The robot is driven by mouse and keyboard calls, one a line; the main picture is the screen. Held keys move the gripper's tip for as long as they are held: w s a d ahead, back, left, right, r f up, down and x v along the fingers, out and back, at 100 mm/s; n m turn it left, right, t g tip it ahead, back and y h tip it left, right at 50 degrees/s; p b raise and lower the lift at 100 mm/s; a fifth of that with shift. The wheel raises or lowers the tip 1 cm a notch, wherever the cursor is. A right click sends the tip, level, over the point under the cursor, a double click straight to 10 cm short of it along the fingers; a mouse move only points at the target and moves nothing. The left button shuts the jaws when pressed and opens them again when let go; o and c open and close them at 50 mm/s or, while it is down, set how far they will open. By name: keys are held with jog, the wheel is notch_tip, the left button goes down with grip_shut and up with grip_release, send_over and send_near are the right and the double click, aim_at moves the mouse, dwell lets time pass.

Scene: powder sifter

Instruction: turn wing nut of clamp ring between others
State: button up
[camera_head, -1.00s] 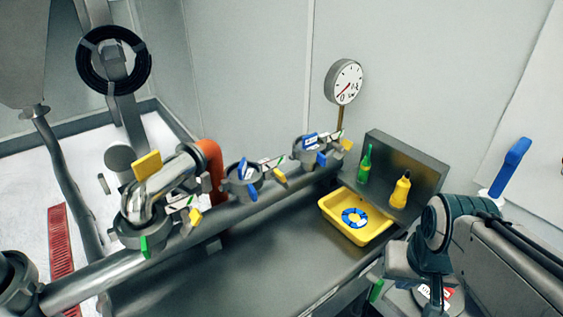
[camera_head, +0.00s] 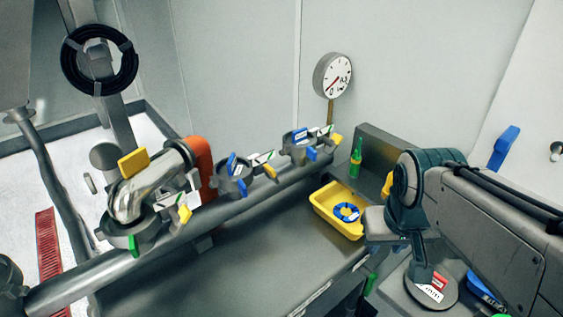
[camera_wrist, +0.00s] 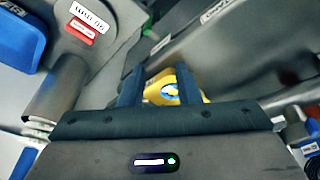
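Three clamp rings stand in a row along the long grey pipe in the head view. The middle clamp ring (camera_head: 233,187) has blue parts and a yellow wing-like part (camera_head: 269,172) on its right side. The left clamp ring (camera_head: 118,233) has green and yellow parts under a bent metal tube. The right clamp ring (camera_head: 296,155) has blue and yellow parts. My gripper (camera_wrist: 160,75) is open and empty in the wrist view, well apart from the rings. In the head view my arm is at the right, and the fingers cannot be made out.
A yellow tray (camera_head: 322,208) holding a blue-and-white ring (camera_head: 346,212) sits on the grey bench, left of my arm. A gauge (camera_head: 332,76) rises at the back. The bench in front of the pipe (camera_head: 240,255) is clear.

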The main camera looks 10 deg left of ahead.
jog(key=w+a+r+n+t+b, duration=0.1)
jog(key=w+a+r+n+b, duration=0.35)
jog(key=w+a, duration=0.4)
jog(key=n+t+b, duration=0.2)
jog(key=n+b, duration=0.1)
jog(key=n, duration=0.1)
send_near(269, 168)
jog(key=shift+y, duration=0.4)
jog(key=x, duration=0.4)
jog(key=b+x, duration=0.1)
jog(key=x, duration=0.3)
jog(key=b+x, duration=0.1)
jog(key=x, duration=0.3)
jog(key=shift+d+f, duration=0.2)
jog(key=shift+d, duration=0.2)
jog(key=shift+c, duration=0.3)
jog(key=shift+n, duration=0.25)
grip_shut()
